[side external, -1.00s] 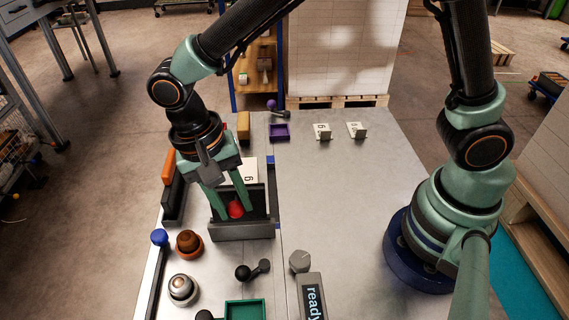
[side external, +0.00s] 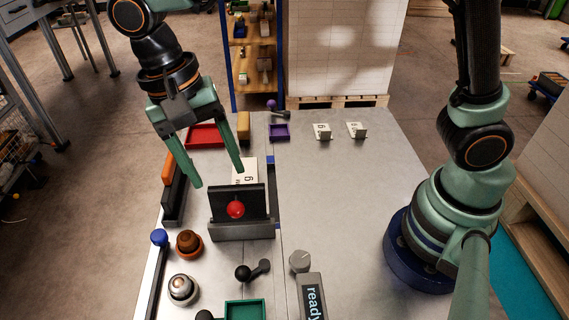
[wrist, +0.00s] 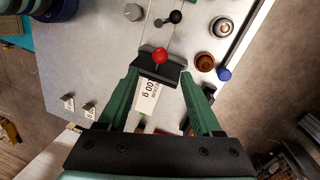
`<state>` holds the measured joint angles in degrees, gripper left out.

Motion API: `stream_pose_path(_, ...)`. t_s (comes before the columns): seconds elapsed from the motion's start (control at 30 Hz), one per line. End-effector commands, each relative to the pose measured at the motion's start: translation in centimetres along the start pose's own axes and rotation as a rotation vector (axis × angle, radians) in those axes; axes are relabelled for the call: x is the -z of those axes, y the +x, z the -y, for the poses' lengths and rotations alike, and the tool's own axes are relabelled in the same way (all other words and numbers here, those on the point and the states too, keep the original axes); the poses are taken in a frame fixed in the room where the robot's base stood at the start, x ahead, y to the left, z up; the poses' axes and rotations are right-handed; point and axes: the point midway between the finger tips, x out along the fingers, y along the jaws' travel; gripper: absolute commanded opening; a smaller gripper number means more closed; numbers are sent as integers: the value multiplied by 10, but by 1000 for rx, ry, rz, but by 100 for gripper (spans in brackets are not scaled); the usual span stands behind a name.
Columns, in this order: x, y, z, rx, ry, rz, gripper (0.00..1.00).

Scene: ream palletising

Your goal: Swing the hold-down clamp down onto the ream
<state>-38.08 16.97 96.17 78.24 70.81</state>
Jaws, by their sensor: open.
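A dark clamp plate (side external: 222,201) with a red ball knob (side external: 236,210) stands tilted at the grey fixture (side external: 240,232), in the left-middle of the side view. A white labelled block, apparently the ream (side external: 246,168), lies behind the plate, which hides its lower part. The wrist view shows the red knob (wrist: 159,56), the plate (wrist: 157,70) and the white block (wrist: 148,98) between my fingers. My gripper (side external: 217,179) is open and empty, above and behind the knob, apart from it. Whether the plate touches the block cannot be told.
An orange-and-black bar (side external: 172,185) lies left of the fixture. A brown knob (side external: 189,244), a silver button (side external: 182,289) and a black lever (side external: 250,271) stand in front. A red tray (side external: 206,135) and yellow block (side external: 243,126) are behind. The right tabletop is mostly clear.

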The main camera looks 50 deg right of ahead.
Motion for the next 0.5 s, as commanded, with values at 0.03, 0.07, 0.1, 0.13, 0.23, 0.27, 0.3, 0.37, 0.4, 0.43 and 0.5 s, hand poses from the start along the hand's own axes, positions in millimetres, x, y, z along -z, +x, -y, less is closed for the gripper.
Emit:
stream_pose_path(0.03,0,-10,1,4,0,-1,66)
stream_pose_path(0.07,0,-14,0,3,0,-1,66)
stream_pose_path(0.1,0,-20,0,2,0,-1,66)
stream_pose_path(0.13,0,-23,0,2,0,0,66)
stream_pose_path(0.23,0,-32,0,1,1,0,66)
stream_pose_path(0.27,0,-34,0,1,1,0,66)
stream_pose_path(0.3,0,-35,0,0,1,0,66)
stream_pose_path(0.37,0,-37,0,-1,1,0,66)
stream_pose_path(0.4,0,-37,0,-1,1,1,66)
stream_pose_path(0.43,0,-37,0,-1,1,1,66)
stream_pose_path(0.5,0,-37,0,-1,1,1,66)
